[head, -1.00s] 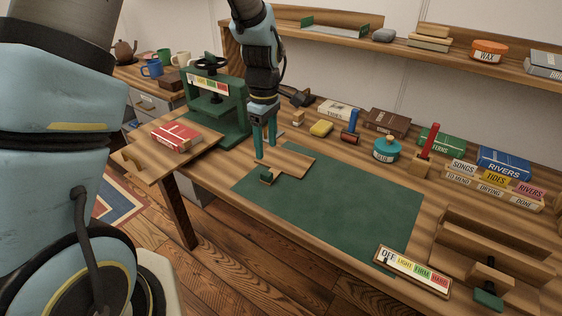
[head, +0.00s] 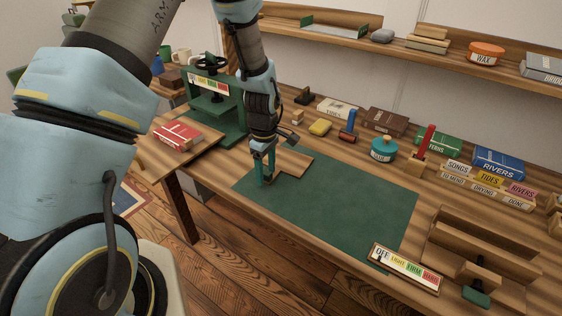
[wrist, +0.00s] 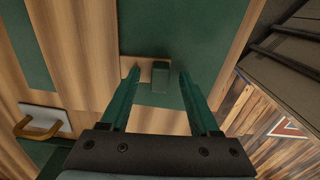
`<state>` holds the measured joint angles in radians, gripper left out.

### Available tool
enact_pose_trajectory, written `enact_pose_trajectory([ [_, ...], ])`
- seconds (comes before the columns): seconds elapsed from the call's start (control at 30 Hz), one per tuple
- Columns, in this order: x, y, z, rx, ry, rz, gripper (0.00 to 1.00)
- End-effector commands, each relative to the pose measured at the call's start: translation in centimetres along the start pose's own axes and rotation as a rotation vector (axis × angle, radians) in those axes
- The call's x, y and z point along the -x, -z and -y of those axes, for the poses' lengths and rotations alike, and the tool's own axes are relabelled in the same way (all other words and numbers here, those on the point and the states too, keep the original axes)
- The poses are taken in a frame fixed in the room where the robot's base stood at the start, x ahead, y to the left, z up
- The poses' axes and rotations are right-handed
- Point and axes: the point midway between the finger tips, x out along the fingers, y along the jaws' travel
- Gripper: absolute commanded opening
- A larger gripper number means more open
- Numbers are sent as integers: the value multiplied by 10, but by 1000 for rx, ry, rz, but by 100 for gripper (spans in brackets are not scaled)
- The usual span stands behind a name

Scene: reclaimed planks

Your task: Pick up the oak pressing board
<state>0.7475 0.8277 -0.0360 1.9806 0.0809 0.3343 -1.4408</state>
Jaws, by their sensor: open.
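The oak pressing board (head: 294,161) lies flat at the left end of the green mat in the head view. It is the pale plank (wrist: 75,50) at left in the wrist view, with a narrow tab bearing a dark green grip block (wrist: 160,78). My gripper (head: 265,183) is low over that tab and hides most of it in the head view. In the wrist view my gripper (wrist: 158,74) is open, with one finger on each side of the grip block. I see no clear contact; how deep the fingers reach cannot be told.
The green press (head: 215,105) stands behind and left of my gripper. A red book (head: 178,135) lies on the wooden leaf left of it.

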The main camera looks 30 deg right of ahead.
Motion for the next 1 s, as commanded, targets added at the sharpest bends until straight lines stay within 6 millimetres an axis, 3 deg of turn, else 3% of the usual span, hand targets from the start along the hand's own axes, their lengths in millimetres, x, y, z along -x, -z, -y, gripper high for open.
enact_pose_trajectory([
  [0.17,0,0,0,0,0,0,60],
  [0.7,0,0,0,0,0,0,0],
  [1.0,0,0,0,0,0,0,0],
])
